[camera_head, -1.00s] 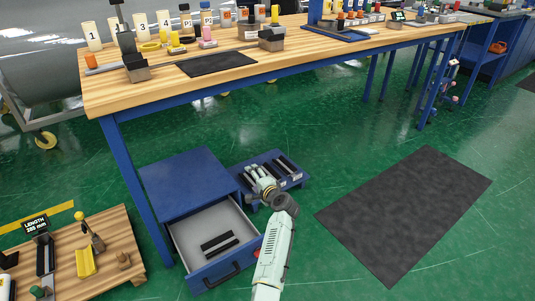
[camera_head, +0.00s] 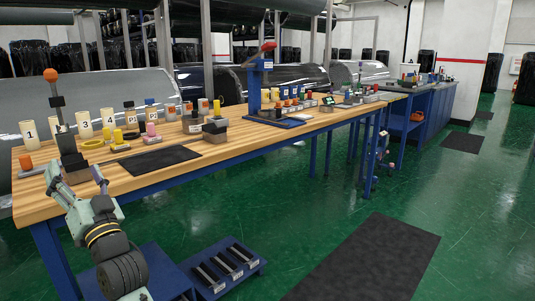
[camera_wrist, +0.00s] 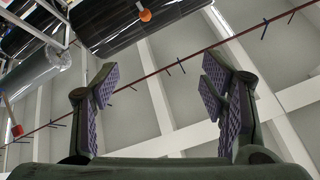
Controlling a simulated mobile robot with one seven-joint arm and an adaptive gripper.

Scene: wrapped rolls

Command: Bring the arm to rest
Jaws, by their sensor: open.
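My gripper (camera_head: 74,183) is at the lower left of the head view, in front of the left end of the wooden bench (camera_head: 190,163). Its two fingers point up and stand apart with nothing between them. The wrist view shows the same open fingers (camera_wrist: 160,92) with purple ribbed pads, against the grey ceiling. My arm reaches up from the bottom edge of the head view and hides part of the bench's front edge and the blue cabinet (camera_head: 165,262).
Numbered cream rolls (camera_head: 84,124), a black mat (camera_head: 155,160) and a blue press stand (camera_head: 254,90) are on the bench. A blue tray with dark bars (camera_head: 232,283) is below. A dark floor mat (camera_head: 370,262) lies right of it, with clear green floor around.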

